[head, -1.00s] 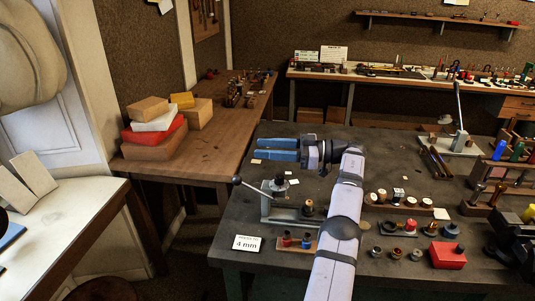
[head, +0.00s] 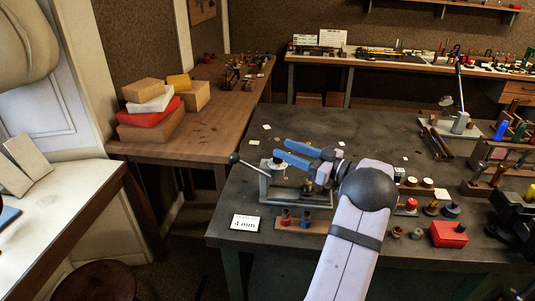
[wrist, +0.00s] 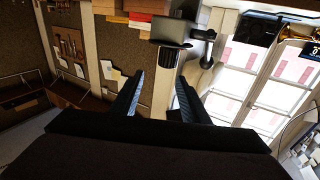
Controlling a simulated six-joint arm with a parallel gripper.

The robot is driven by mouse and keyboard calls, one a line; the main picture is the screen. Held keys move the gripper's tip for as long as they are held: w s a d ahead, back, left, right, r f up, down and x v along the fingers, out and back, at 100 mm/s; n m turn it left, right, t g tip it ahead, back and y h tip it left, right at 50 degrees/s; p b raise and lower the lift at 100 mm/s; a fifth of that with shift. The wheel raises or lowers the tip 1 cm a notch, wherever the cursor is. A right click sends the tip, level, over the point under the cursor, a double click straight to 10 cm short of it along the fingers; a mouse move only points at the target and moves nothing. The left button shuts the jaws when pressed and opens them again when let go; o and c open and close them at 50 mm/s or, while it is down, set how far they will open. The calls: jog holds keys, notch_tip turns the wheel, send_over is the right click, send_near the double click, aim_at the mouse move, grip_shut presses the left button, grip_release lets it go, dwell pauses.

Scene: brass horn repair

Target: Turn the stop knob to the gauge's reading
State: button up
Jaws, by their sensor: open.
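The lever press (head: 290,196) stands near the front left corner of the dark table. In the wrist view, its black ribbed stop knob (wrist: 173,60) shows upside down under a grey plate, just past the fingertips and nearer the right finger. In the head view, my blue fingers cover most of the knob. My gripper (head: 281,149) is open and empty at the press's top, with its fingers pointing left. It also shows in the wrist view (wrist: 160,90), fingers apart on either side. A card (head: 245,223) reading "4 mm" stands in front of the press. I cannot pick out a gauge dial.
The press's lever ball (head: 234,158) sticks out to the left. A small wooden block (head: 302,226) with red and blue pieces stands in front. A red box (head: 449,234) and several small parts are on the right.

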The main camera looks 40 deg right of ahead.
aim_at(267, 160)
jog(key=shift+h, duration=0.3)
jog(key=shift+w+a+f+p, duration=0.45)
jog(key=shift+w+a, duration=0.1)
jog(key=shift+w, duration=0.55)
jog(key=shift+w+a+f+p, duration=0.3)
jog(key=shift+w+a+p, duration=0.15)
jog(key=shift+w, duration=0.6)
jog(key=shift+w+a+f+p, duration=0.4)
jog(key=shift+w+a, duration=0.2)
jog(key=shift+w, duration=0.5)
grip_shut()
